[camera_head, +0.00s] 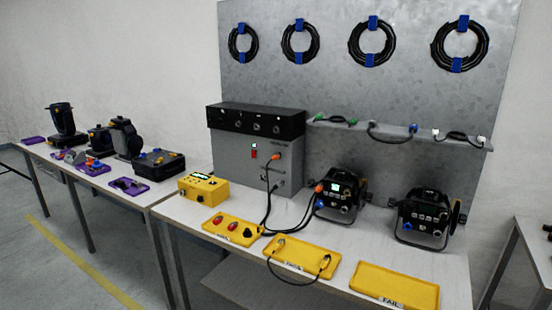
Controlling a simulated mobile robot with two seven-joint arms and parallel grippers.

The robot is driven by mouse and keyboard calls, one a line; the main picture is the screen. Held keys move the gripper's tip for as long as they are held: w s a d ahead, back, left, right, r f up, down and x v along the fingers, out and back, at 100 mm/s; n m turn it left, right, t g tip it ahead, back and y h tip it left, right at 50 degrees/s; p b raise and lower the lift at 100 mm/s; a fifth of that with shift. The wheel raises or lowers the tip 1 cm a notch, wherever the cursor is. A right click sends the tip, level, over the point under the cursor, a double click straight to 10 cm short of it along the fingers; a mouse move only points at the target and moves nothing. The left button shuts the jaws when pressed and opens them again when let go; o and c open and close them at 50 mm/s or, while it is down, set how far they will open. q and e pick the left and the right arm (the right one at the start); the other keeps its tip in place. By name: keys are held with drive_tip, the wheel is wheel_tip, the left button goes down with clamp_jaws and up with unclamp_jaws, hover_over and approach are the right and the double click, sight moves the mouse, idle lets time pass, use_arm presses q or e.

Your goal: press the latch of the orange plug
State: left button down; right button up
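One orange plug (274,157) sits on the front of the grey box, with a black cable hanging from it. Another orange plug (319,187) shows at the left side of the left par can (341,193). Which of the two the task means, I cannot tell. The latch is too small to make out on either. Neither of my grippers is in view.
The grey box (236,160) stands on the white table. A yellow tester (203,189) and yellow trays (234,229), (283,267), (370,295) lie along the front. A second par can (408,239) stands right. Looped cables hang on the back panel (340,75).

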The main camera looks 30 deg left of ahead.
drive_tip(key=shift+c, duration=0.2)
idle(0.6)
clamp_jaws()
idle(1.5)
